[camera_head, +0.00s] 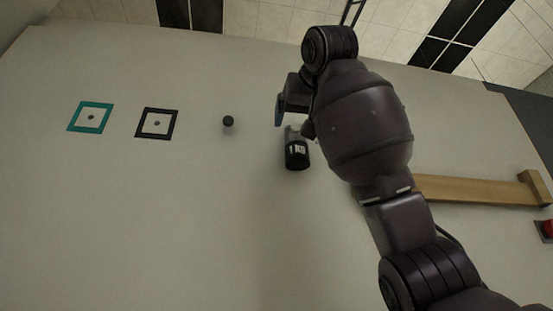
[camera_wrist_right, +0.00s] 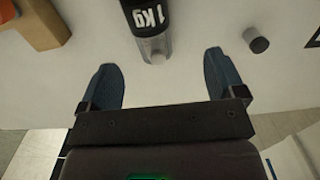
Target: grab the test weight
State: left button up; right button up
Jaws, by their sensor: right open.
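The test weight (camera_head: 297,154) is a black cylinder with a white "1 KG" label and a bare metal neck. My left gripper is not in view.
A small dark cylinder (camera_head: 228,121) stands left of the weight. A black square frame (camera_head: 140,136) and a teal square frame (camera_head: 72,128) lie farther left. A wooden bar (camera_head: 470,190) and a red button (camera_head: 547,229) are at the right. The lower left surface is clear.

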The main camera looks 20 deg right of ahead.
aim_at(299, 142)
jog(key=shift+m, duration=0.3)
jog(key=x, duration=0.2)
jog(key=d+p+x, duration=0.1)
jog(key=x, duration=0.1)
jog(key=shift+f, duration=0.15)
jog(key=shift+w+d+p, duration=0.35)
jog(key=shift+w+p, duration=0.05)
jog(key=shift+p, duration=0.05)
jog(key=p+x, duration=0.2)
jog(key=x, duration=0.2)
jog(key=shift+w+d, duration=0.1)
jog(key=shift+w, duration=0.15)
jog(key=shift+w+d, duration=0.1)
jog(key=shift+w, duration=0.15)
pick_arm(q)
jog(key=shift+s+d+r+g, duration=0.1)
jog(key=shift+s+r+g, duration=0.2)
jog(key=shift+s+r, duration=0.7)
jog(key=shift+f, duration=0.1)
